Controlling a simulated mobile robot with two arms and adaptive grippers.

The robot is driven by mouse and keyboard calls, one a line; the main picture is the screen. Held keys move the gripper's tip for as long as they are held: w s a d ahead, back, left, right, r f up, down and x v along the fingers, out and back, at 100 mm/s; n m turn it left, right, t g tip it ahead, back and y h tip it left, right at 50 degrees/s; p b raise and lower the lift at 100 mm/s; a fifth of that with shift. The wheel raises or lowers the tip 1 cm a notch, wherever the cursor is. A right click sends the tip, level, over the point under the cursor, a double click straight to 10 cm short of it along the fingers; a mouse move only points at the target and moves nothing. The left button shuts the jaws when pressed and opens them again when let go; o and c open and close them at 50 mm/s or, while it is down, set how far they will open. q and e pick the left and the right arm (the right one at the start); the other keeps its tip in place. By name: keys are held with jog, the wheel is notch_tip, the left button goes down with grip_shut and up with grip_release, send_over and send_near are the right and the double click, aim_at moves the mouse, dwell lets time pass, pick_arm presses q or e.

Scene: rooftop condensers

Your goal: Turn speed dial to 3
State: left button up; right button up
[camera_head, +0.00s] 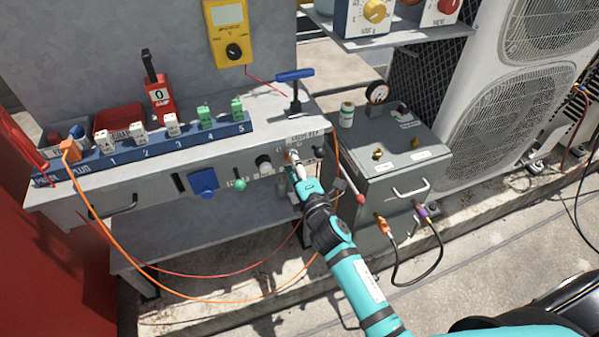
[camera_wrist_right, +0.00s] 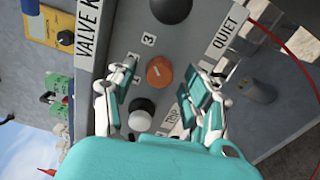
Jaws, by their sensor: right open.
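The speed dial is a round orange knob (camera_wrist_right: 160,71) on the grey bench front in the right wrist view. A small "3" label (camera_wrist_right: 148,40) is beside it, and a "QUIET" label (camera_wrist_right: 226,30) is to its right. My right gripper (camera_wrist_right: 160,90) is open, its two fingers on either side of the dial with gaps visible. In the head view, my right gripper (camera_head: 294,163) is at the panel and mostly hides the dial. Where the dial points is not clear. My left gripper is not in view.
A black-and-white knob (camera_wrist_right: 140,113) and a black ball knob (camera_wrist_right: 170,8) flank the dial closely. A green-tipped lever (camera_head: 240,185) and blue socket (camera_head: 203,182) are to the left. An orange cable (camera_head: 150,277) hangs in front. A grey box (camera_head: 408,160) stands right.

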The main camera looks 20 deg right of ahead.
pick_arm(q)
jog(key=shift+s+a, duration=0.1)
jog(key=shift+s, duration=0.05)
pick_arm(e)
jog(key=s, duration=1.1)
jog(key=shift+s+d, duration=0.2)
jog(key=shift+s, duration=0.15)
